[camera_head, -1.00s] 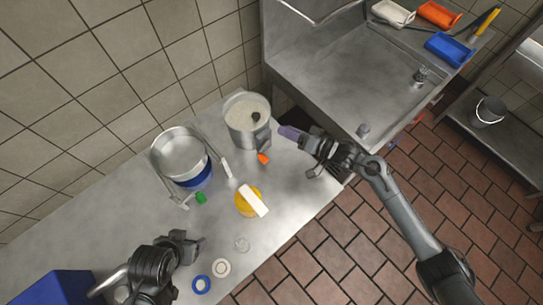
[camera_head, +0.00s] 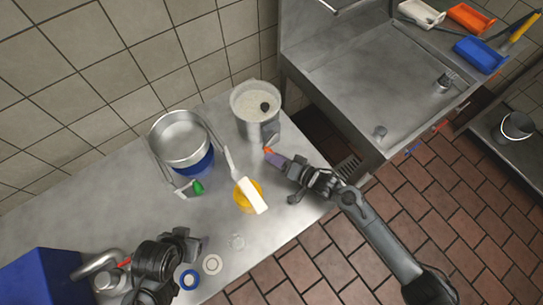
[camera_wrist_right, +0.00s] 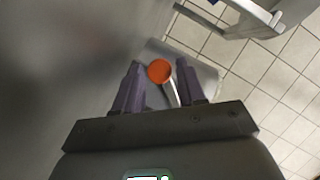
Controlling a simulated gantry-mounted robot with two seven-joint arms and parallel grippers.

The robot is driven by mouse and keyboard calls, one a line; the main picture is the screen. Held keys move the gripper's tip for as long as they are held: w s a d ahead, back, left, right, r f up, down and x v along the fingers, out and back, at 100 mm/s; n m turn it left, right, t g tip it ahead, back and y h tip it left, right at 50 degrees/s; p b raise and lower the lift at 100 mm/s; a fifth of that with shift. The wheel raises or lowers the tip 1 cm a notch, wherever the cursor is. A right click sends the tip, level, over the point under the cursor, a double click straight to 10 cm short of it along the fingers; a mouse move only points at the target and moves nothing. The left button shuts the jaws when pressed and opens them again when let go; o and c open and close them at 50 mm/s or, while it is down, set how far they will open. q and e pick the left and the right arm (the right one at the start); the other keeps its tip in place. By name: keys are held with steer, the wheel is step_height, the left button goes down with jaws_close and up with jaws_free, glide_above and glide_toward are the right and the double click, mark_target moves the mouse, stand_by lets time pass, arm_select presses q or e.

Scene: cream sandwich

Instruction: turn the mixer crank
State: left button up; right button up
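The mixer is a steel pot (camera_head: 243,122) of pale cream at the back of the counter. Its crank ends in an orange knob (camera_head: 268,150) low on its front right side. In the right wrist view the round orange knob (camera_wrist_right: 159,70) sits between the fingertips, with a metal rod behind it. My right gripper (camera_head: 279,160) reaches in from the right with its purple fingers at the knob. The fingers (camera_wrist_right: 160,78) are apart, with gaps on both sides. My left gripper (camera_head: 198,245) is over the front left of the counter; its fingers are too unclear to read.
A steel and blue pot (camera_head: 198,164) stands left of the mixer, with a green knob (camera_head: 197,187) by it. A yellow container (camera_head: 241,203) carries a white-bladed spatula (camera_head: 252,195). A blue box (camera_head: 40,275) is at lower left. A sink (camera_head: 375,75) lies right.

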steer(key=shift+x, duration=1.05)
steer(key=shift+c, duration=0.2)
jaws_close()
